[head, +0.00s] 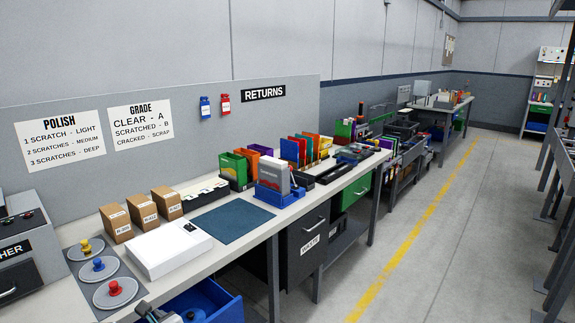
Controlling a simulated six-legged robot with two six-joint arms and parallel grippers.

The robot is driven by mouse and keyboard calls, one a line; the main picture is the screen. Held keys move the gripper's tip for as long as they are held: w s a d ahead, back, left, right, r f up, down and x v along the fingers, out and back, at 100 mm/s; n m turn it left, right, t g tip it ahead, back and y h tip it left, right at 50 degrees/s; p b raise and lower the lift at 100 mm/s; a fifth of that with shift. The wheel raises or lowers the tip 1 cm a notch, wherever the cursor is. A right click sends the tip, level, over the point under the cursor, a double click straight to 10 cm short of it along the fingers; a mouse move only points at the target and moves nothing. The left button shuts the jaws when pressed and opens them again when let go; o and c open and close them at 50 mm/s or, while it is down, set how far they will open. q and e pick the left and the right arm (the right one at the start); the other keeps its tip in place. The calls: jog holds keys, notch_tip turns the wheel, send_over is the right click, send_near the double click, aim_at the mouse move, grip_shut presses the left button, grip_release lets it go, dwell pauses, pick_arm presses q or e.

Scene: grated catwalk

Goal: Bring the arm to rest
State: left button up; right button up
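A dark grey mechanical piece (158,313) shows at the bottom edge of the head view, in front of the bench and beside the open blue drawer. It looks like the end of my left arm, but most of it is cut off by the frame. I cannot make out its fingertips or anything held in them. My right arm and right gripper are not in view.
A long workbench (262,216) runs from lower left to the back. On it are polishing discs (115,292), a white device (168,247), cardboard boxes (167,203), a blue mat (232,221) and coloured cases (290,152). A blue drawer (205,301) juts out. The floor aisle (440,235) is clear.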

pick_arm(q)
jog(key=s+d+f+n+g+h, duration=0.3)
jog(key=s+d+f+g, duration=0.1)
jog(key=s+f, duration=0.45)
jog(key=s+d+f+n+g+h, duration=0.4)
jog(key=s+f, duration=0.4)
jog(key=f, duration=0.2)
jog(key=s+d+f+n+h, duration=0.3)
jog(key=s+d+n, duration=0.3)
jog(key=n, duration=0.4)
jog(key=s+d+f+n+h, duration=0.3)
jog(key=s+d+n, duration=0.3)
jog(key=n, duration=0.5)
jog(key=shift+s+d+f+g+h, duration=0.2)
jog(key=shift+s+f+g+h, duration=0.15)
jog(key=shift+s+h, duration=0.4)
